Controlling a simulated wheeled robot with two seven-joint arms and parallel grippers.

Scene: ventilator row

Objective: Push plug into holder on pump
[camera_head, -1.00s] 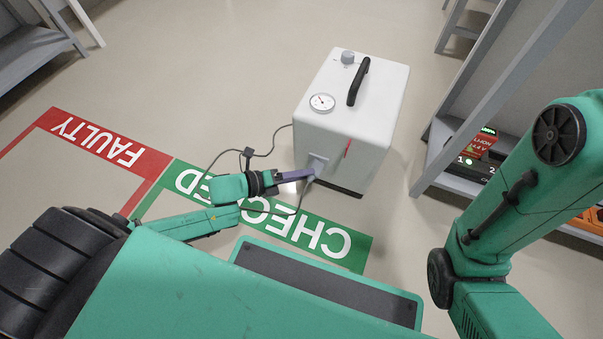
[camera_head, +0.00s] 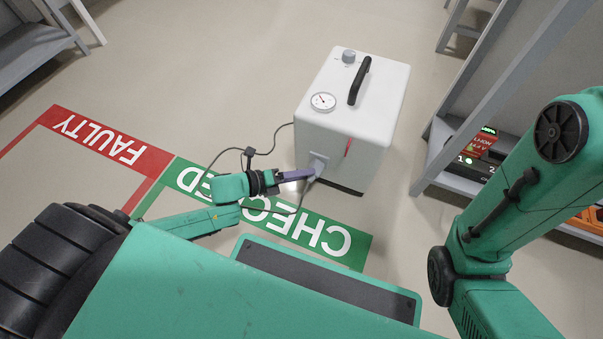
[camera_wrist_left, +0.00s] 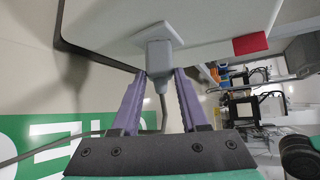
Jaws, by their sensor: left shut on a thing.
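The white pump (camera_head: 350,115) stands on the floor in the head view, with a black handle, a round gauge and a knob on top. Its grey holder (camera_head: 320,162) is low on the side facing my left gripper; it also shows in the left wrist view (camera_wrist_left: 163,33). My left gripper (camera_head: 312,174) has purple fingers, shut on the grey plug (camera_wrist_left: 159,73) right at the holder. The plug's body meets the holder, but how deep it sits I cannot tell. Its cable hangs down between the fingers. My right gripper is out of view.
A green CHECKED floor marking (camera_head: 320,233) lies beside the pump, and a red FAULTY marking (camera_head: 105,143) lies farther left. A dark cable (camera_head: 225,152) runs over the floor. A shelf (camera_head: 455,130) with devices stands at right. Floor behind the pump is clear.

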